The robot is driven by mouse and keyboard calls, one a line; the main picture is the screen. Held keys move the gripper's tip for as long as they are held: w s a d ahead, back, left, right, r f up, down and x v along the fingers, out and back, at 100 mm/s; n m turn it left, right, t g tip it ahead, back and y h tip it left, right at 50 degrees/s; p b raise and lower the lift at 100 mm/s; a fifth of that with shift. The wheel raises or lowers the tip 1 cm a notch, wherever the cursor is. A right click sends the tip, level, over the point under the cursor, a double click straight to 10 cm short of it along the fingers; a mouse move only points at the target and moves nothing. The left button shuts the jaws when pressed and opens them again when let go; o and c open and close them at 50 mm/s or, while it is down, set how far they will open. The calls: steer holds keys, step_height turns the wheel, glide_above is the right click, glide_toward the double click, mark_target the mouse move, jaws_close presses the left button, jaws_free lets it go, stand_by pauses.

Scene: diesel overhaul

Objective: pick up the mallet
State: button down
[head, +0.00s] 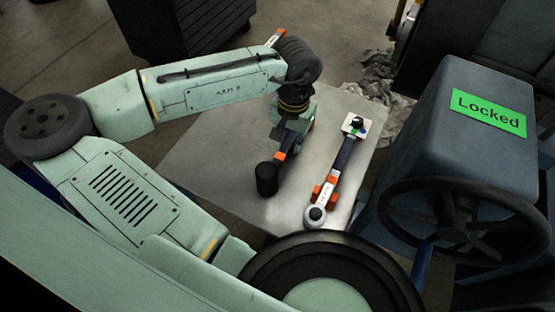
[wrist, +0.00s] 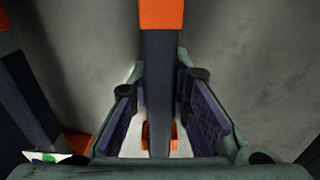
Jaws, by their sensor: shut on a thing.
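The mallet has a black cylindrical head (head: 266,178) and a dark handle with orange parts. In the head view its head is towards the front of the grey metal table (head: 225,165). My gripper (head: 293,132) is over the handle, behind the head, and hides part of it. In the wrist view the dark handle (wrist: 160,75) runs between the two padded fingers of my gripper (wrist: 160,95), which is shut on it. Orange shows on the handle at the top of that view. I cannot tell whether the mallet touches the table.
A long dark tool with orange and white parts (head: 343,157) lies on the table to the right of the mallet. A blue-grey housing with a green "Locked" label (head: 488,111) and a black handwheel (head: 462,222) stands at the right. Crumpled grey cloth (head: 377,75) is behind the table.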

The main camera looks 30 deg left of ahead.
mark_target(291, 138)
steer(key=shift+r, duration=0.1)
stand_by(0.7)
step_height(291, 138, up, 10)
steer(key=shift+f, duration=0.1)
stand_by(0.4)
steer(key=c, duration=2.1)
jaws_free()
jaws_close()
